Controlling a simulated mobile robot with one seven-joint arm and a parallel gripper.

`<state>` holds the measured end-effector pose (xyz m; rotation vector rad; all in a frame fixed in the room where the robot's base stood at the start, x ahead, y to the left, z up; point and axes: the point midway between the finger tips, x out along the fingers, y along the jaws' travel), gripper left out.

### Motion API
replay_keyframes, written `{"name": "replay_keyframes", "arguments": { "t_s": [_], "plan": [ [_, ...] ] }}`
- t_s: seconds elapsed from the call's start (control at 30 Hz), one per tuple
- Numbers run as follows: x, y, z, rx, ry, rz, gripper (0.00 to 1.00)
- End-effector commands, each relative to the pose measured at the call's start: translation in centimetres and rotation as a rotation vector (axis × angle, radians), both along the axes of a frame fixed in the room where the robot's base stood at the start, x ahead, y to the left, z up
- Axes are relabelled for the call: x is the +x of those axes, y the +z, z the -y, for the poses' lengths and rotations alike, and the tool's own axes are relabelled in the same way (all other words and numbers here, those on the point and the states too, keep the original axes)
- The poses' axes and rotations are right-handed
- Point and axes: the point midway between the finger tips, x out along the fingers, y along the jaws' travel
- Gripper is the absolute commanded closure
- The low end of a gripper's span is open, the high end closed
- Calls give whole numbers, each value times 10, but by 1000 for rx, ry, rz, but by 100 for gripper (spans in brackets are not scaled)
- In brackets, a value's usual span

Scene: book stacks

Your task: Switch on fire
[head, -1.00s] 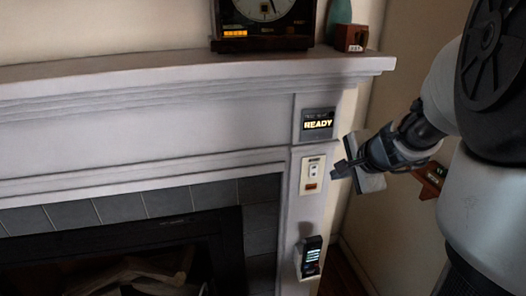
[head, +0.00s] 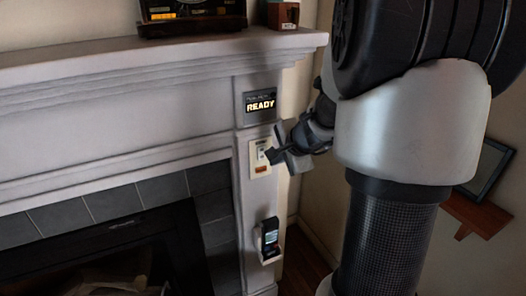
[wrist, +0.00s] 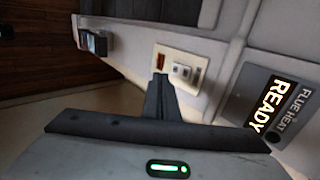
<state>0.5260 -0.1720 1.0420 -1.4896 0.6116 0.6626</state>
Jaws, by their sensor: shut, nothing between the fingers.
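The cream switch plate (head: 260,170) is on the fireplace's right pillar, below a dark display (head: 261,106) reading "READY". In the wrist view the plate (wrist: 188,79) shows a pale rocker switch (wrist: 181,71) and an orange-brown patch; the display (wrist: 268,104) reads "FLUE HEAT READY". My gripper (head: 271,156) is shut and empty, its tips over the plate's right part in the head view. In the wrist view the tips (wrist: 160,78) point at the plate's near edge, beside the rocker. I cannot tell whether they touch. The dark firebox (head: 90,255) shows no flame.
A handheld remote (head: 270,237) sits in a holder below the plate. The mantel shelf (head: 150,55) juts out above, with a clock (head: 192,12) and a small wooden box (head: 283,14) on it. A framed picture (head: 485,170) and small red-brown shelf (head: 475,213) are at right.

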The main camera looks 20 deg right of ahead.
Motion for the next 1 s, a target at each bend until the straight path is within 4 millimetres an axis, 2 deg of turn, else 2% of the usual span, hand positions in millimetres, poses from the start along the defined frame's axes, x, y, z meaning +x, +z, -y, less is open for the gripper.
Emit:
{"name": "replay_keyframes", "arguments": {
  "t_s": [0.03, 0.13, 0.2, 0.4, 0.83, 1.0],
  "plan": [
    [8, -12, 0, 3, -1, -2, 100],
    [21, -26, -1, 3, 0, -2, 100],
    [33, -21, -1, 1, 0, -1, 100],
    [55, -24, -2, 1, 1, 0, 100],
    [60, -26, -2, 0, 0, 1, 100],
    [61, -33, -2, 0, -1, 19, 100]
  ]
}}
